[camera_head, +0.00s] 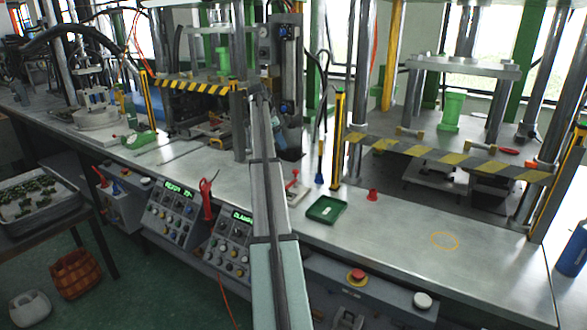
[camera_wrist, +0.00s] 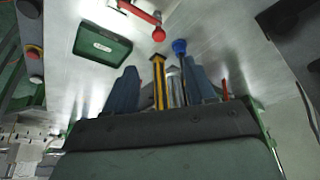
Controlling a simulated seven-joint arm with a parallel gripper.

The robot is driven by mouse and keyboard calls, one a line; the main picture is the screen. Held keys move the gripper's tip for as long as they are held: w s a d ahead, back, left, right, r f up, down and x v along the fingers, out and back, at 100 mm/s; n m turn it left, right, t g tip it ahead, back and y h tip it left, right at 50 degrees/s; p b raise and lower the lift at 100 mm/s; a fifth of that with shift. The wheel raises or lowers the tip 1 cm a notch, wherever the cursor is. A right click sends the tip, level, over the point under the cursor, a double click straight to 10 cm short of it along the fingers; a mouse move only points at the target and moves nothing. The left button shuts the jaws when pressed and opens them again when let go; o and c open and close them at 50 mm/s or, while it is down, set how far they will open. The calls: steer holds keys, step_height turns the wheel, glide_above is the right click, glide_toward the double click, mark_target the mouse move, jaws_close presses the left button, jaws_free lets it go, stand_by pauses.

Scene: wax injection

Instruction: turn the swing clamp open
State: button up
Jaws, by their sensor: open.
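A small red-handled lever with a round knob, likely the swing clamp, stands on the bench (camera_head: 293,182) right of my arm. In the wrist view its red arm and ball knob (camera_wrist: 157,33) show at the top, beyond my fingertips and apart from them. My gripper (camera_wrist: 160,68) is open, with its two blue-grey fingers spread and nothing between them. The lever's base is cut off in the wrist view.
A green tray (camera_head: 326,210) lies just in front of the lever; it also shows in the wrist view (camera_wrist: 103,43). A yellow-black post (camera_head: 337,140) and a blue-topped piece (camera_head: 319,178) stand behind. The right front bench is mostly clear.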

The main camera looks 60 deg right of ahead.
steer(key=x, duration=1.4)
steer(key=shift+s+d+r, duration=0.1)
steer(key=shift+s+r, duration=0.05)
jaws_close()
stand_by(0.4)
